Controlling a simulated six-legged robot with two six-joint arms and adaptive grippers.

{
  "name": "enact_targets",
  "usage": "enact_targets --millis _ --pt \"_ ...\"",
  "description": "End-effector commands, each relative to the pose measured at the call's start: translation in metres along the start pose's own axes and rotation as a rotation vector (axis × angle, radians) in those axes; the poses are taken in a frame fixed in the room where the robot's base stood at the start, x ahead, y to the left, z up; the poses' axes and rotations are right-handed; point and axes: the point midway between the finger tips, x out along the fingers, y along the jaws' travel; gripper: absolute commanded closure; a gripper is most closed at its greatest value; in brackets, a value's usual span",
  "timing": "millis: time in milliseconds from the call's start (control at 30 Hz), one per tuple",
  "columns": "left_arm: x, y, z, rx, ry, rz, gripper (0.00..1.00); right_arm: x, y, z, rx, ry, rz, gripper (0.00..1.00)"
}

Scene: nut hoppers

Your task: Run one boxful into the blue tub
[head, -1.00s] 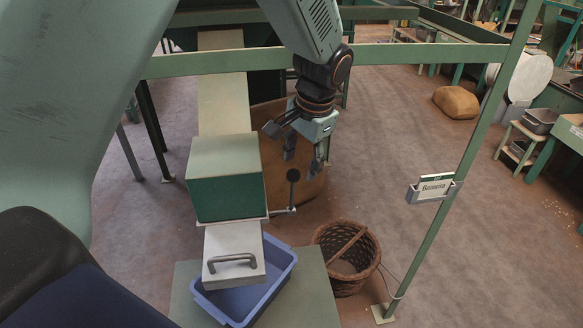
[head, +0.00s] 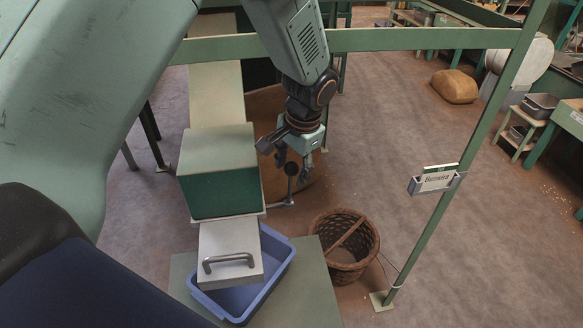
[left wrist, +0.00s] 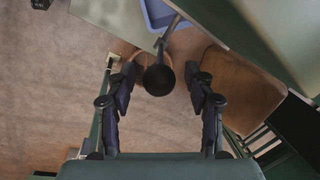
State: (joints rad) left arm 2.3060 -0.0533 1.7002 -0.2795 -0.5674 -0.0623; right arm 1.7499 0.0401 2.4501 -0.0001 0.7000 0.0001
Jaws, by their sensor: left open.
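The blue tub (head: 274,268) sits on a green stand under the hopper's white front piece (head: 231,243), which carries a grey bar handle (head: 229,263). Above it is the green hopper box (head: 218,183). A lever with a black knob (head: 291,169) stands at the box's right side. My left gripper (head: 293,172) points down at this knob, open. In the left wrist view the knob (left wrist: 158,80) shows between the spread fingertips (left wrist: 161,84), with gaps on both sides. The tub's corner (left wrist: 160,14) shows at the top there. My right gripper is in neither view.
A wicker basket (head: 344,252) stands on the floor right of the tub's stand (head: 318,292). A green post with a label holder (head: 435,183) rises farther right, and a green rail (head: 420,39) crosses behind my arm. A brown sack (head: 454,86) lies behind. The right-hand floor is mostly clear.

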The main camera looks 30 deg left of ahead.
Motion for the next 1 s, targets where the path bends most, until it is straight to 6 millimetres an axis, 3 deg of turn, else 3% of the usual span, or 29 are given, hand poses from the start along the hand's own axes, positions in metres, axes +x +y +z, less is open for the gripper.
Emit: enact_targets --millis 367,1000 --pt "0.0064 -0.0023 -0.0016 -0.001 0.001 0.000 0.47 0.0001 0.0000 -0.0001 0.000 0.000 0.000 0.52" --pt "0.0054 -0.0028 -0.0019 -0.001 0.001 -0.001 1.00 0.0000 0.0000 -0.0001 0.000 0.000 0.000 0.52"
